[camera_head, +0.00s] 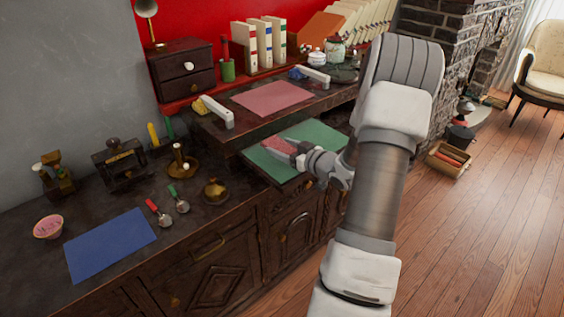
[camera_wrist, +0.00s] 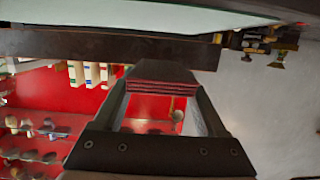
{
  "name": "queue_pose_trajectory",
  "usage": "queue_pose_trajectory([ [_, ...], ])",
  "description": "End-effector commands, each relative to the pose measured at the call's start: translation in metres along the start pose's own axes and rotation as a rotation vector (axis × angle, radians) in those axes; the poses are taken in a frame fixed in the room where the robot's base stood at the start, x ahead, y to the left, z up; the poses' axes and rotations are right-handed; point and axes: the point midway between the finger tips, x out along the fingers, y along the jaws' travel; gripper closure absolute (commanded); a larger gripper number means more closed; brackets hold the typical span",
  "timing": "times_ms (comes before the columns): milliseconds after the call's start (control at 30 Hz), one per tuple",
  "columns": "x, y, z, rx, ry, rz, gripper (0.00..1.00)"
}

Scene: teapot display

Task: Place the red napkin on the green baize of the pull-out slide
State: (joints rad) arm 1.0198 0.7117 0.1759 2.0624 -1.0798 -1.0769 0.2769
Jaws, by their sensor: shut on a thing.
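The red napkin (camera_head: 278,146) is folded and held at the tip of my gripper (camera_head: 291,152). It shows over the left part of the green baize (camera_head: 318,136) of the pull-out slide. In the wrist view the napkin (camera_wrist: 163,76) appears as a dark red stack of layers between the two fingers of my gripper (camera_wrist: 165,84), which is shut on it. I cannot tell whether the napkin touches the baize. My arm hides the slide's right part.
A wooden ledge with a pink mat (camera_head: 272,97) and a white handle (camera_head: 219,112) stands behind the slide. On the lower counter at left are a brass bell (camera_head: 215,191), two small-handled tools, and a blue mat (camera_head: 110,243). Most of the baize is clear.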

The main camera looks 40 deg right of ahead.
Motion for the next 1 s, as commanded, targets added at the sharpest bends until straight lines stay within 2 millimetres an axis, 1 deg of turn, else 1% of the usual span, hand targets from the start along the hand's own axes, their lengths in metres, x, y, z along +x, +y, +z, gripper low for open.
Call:
queue_pose_trajectory([
  [33,0.005,-0.001,0.002,0.0,0.001,-0.001,0.8],
  [167,0.009,0.0,0.008,0.001,0.0,0.0,0.8],
  [400,0.015,0.0,0.041,0.003,-0.001,0.0,0.8],
  [667,0.015,0.0,0.042,0.0,0.0,0.0,0.8],
  [800,0.016,0.0,0.046,0.0,0.0,0.0,0.8],
  [833,0.016,0.0,0.046,0.0,0.0,0.0,0.24],
  [967,0.016,0.0,0.045,0.0,0.0,0.0,0.01],
  [1000,0.016,0.0,0.045,0.0,0.0,0.0,0.0],
])
